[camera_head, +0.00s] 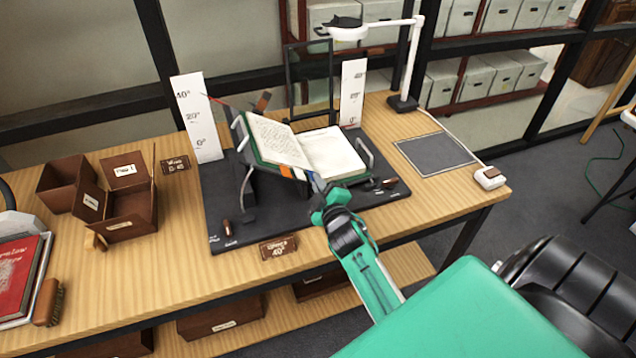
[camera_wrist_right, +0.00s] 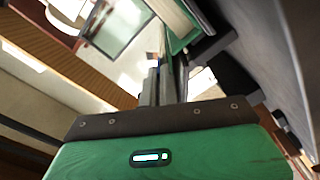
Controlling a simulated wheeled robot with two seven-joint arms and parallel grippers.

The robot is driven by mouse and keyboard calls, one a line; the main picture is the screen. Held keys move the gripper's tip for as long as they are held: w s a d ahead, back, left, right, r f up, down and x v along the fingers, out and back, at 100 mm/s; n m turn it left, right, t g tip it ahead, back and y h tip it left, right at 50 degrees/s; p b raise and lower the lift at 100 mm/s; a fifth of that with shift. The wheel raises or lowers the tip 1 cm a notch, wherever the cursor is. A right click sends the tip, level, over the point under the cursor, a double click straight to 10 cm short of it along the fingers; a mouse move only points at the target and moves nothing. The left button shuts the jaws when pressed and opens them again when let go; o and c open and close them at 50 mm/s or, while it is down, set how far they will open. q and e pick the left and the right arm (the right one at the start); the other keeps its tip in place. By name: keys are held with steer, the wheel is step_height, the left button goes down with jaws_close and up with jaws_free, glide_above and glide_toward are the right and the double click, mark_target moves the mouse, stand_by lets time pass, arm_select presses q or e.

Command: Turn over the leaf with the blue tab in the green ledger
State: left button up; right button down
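The green ledger (camera_head: 352,179) lies open on a dark cradle on the table. Its left page (camera_head: 278,143) is tilted up and written on; its right page (camera_head: 335,154) lies flatter. An orange tab (camera_head: 287,172) shows at the lower edge of the left page. A small blue patch, seemingly the blue tab (camera_head: 319,183), is at the lower edge near the spine. My right gripper (camera_head: 318,189) is right at it. In the right wrist view the fingers (camera_wrist_right: 163,80) are close together, with a bit of blue near their tips; whether they grip it is unclear. My left gripper is not in view.
The cradle stands on a black board (camera_head: 225,205) between two white angle scales (camera_head: 197,118). A lamp (camera_head: 408,70) and a grey mat (camera_head: 435,153) are on the right. Open brown boxes (camera_head: 130,215) and a red book (camera_head: 18,275) are on the left.

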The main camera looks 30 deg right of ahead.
stand_by(0.8)
steer(key=m, duration=0.1)
steer(key=m+p, duration=0.1)
steer(key=shift+s+d+r+m, duration=0.1)
steer(key=shift+d+r+m, duration=0.05)
steer(key=shift+d+m, duration=0.15)
steer(key=shift+d+f+m+p, duration=0.2)
steer(key=shift+m+p, duration=0.4)
steer(key=shift+m, duration=0.6)
